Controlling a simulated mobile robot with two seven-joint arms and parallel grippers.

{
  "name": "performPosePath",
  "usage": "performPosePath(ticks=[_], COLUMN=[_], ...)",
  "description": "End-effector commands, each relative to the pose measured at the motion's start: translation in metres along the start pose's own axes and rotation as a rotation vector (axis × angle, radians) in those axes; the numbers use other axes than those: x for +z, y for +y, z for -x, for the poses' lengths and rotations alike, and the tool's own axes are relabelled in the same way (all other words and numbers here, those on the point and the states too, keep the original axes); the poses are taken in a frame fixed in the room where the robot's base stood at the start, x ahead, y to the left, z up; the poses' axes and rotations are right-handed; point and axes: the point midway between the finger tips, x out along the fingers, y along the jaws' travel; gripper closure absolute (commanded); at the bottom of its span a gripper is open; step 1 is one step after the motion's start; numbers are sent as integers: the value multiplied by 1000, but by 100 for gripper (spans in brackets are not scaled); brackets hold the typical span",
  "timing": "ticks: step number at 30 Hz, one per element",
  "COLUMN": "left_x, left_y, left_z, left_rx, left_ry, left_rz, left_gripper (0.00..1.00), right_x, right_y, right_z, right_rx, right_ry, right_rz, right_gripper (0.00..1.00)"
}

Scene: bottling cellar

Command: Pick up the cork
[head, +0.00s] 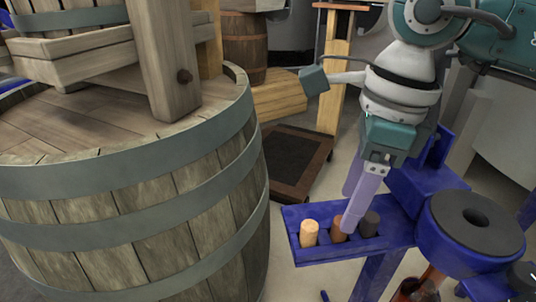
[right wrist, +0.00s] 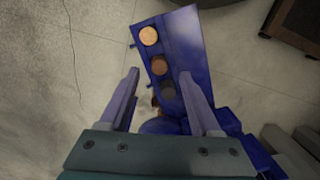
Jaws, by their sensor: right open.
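Three corks stand in a row in a blue holder (head: 298,258): a light tan one (head: 309,232), a brown one (head: 338,232) and a dark grey one (head: 369,225). My right gripper (head: 350,212) is open and empty, pointing down over the holder, near the brown and dark corks. In the right wrist view the tan cork (right wrist: 149,36) lies beyond the fingertips. No contact is clear. My left gripper is out of view.
A large wooden barrel (head: 190,190) with metal hoops stands left of the holder, with a wooden frame on top. A round blue part with a dark disc (head: 472,226) is at the right. A dark framed mat (head: 295,160) lies on the floor behind.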

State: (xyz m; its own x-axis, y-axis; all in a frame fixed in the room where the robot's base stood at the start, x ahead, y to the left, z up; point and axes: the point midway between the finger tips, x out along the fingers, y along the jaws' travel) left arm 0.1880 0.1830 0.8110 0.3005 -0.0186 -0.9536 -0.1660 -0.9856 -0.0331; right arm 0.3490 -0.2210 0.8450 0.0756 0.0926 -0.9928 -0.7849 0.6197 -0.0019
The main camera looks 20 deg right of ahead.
Motion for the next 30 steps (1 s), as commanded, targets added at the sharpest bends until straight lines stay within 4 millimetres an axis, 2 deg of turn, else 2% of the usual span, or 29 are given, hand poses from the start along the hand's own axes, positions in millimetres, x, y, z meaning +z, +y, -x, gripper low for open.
performPosePath(ticks=[3, 7, 16, 30], left_x=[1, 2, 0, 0], left_y=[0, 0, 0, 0], left_z=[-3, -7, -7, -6], left_rx=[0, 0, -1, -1], left_ry=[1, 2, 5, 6], left_rz=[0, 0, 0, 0], left_gripper=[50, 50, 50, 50], right_x=[-3, -3, -3, -3], right_y=[3, 3, 2, 2], right_z=[-22, -39, -44, -44], right_rx=[5, 4, 1, 1], right_ry=[2, 0, 0, -1], right_rz=[-1, 0, 0, 0], right_gripper=[36, 36, 36, 88])
